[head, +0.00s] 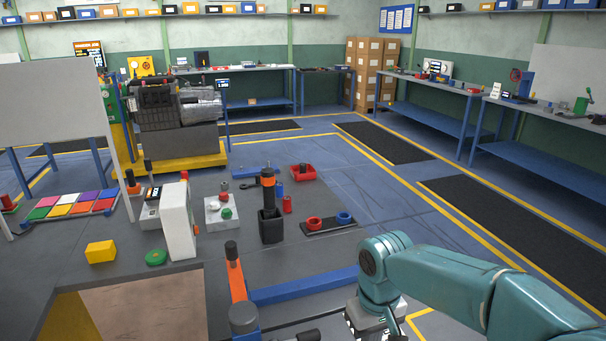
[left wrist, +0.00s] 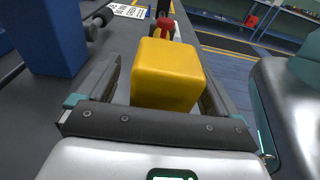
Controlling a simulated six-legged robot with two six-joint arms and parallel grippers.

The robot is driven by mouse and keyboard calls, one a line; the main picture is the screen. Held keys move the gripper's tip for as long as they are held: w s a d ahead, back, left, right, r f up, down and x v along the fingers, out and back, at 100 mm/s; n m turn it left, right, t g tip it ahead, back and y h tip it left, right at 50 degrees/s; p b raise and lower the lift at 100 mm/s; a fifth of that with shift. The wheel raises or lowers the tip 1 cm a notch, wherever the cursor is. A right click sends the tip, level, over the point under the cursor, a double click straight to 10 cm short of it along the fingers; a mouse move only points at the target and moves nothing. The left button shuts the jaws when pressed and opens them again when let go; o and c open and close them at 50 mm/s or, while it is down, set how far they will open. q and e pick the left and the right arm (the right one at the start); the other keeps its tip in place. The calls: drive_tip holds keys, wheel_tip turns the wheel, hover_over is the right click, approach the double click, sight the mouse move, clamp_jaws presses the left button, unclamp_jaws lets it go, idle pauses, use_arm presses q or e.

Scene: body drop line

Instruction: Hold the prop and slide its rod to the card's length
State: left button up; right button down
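In the left wrist view my left gripper (left wrist: 165,105) has its fingers spread, with a yellow rounded block (left wrist: 168,75) showing between them; narrow gaps seem to separate it from the fingers. The head view does not show this gripper. An orange rod with a black knob (head: 235,270) stands from a blue base at the bottom of the head view, beside a blue bar (head: 305,288); I cannot tell whether this is the prop. A printed card (left wrist: 130,11) lies at the top of the wrist view. My right gripper (head: 390,325) is at the lower edge, mostly hidden by its arm.
A yellow block (head: 101,252) and green puck (head: 156,258) lie on the bench near a white upright box (head: 179,222). A black holder (head: 271,228) and a tray with red and blue rings (head: 330,225) stand further right. A bench opening is at lower left.

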use_arm(q)
drive_tip(key=shift+r, duration=0.1)
drive_tip(key=shift+s, duration=0.1)
drive_tip(key=v, duration=1.2)
drive_tip(key=shift+d, duration=0.1)
